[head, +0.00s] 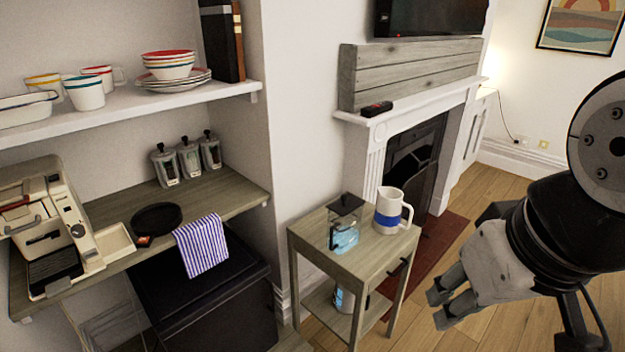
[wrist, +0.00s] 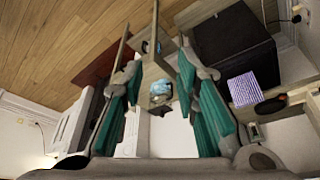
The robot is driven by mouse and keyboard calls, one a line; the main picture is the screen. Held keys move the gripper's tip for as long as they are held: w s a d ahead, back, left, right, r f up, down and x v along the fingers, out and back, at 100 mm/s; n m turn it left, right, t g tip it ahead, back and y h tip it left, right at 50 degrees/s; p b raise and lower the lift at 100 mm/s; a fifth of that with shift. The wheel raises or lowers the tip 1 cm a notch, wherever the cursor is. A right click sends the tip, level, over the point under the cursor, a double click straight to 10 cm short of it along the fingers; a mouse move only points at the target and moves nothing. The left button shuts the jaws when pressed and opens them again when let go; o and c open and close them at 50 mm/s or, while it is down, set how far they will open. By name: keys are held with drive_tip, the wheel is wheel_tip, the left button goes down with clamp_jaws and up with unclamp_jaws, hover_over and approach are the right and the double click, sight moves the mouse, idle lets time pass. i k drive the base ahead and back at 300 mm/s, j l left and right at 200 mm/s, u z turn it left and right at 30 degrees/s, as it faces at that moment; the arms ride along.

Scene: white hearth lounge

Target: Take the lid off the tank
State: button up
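A clear tank (head: 345,238) with pale blue contents stands upright on the small grey wooden side table (head: 309,236). A dark lid (head: 346,205) sits on its top. A pale blue patch in the wrist view, between my fingers, looks like the tank (wrist: 160,89), but it is small there and its lid is unclear. My gripper (head: 441,307) is to the right of the side table in the head view, apart from the tank. In the wrist view my gripper (wrist: 160,64) has its green-padded fingers spread with nothing held between them.
Another blue-and-white item (head: 344,299) is on the table's lower shelf. A black cabinet (head: 205,300) and a shelf with a coffee machine (head: 55,225) are left. Wooden floor (head: 500,205) is open to the right.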

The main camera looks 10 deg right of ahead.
sight(348, 202)
drive_tip(key=i, duration=0.6)
drive_tip(key=i+l, duration=0.15)
drive_tip(key=i, duration=0.5)
drive_tip(key=j+u, duration=0.05)
